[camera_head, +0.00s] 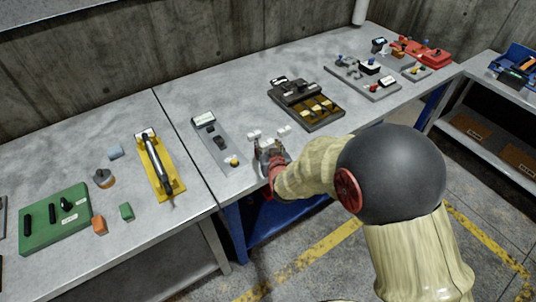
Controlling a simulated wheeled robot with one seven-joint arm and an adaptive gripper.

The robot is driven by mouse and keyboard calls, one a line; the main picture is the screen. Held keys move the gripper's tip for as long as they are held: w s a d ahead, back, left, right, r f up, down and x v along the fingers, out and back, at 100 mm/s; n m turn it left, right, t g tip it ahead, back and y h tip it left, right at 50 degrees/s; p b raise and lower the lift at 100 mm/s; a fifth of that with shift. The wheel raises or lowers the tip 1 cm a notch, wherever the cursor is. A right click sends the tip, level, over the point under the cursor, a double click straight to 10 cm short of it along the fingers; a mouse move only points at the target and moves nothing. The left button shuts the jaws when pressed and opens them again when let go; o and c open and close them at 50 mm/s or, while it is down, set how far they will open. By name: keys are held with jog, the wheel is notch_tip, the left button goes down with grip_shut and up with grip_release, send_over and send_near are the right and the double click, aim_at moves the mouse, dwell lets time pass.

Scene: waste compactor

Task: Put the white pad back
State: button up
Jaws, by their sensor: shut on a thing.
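My gripper (267,149) is low over the front part of the grey table, in the middle of the head view. It is shut on a small white pad (266,143), which shows only partly between the fingers. Two more small white pads sit close by, one just behind and left (254,134) and one to the right (284,130). A grey board (222,150) lies left of my gripper and carries a white label, dark parts and a yellow knob. A dark tray (314,121) with several brownish-yellow compartments lies behind and right. My wrist hides the table in front.
Grey boards (362,75) and a red unit (423,52) stand at the back right.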

jog(key=shift+w+f, duration=0.35)
jog(key=shift+f, duration=0.05)
jog(key=shift+w+f+b, duration=0.15)
jog(key=shift+f+b, duration=0.3)
jog(key=shift+f, duration=0.5)
jog(key=shift+w+f+b, duration=0.15)
jog(key=shift+f+b, duration=0.3)
jog(key=shift+f, duration=0.45)
jog(key=shift+f, duration=0.15)
jog(key=o, duration=1.2)
jog(key=shift+o, duration=0.2)
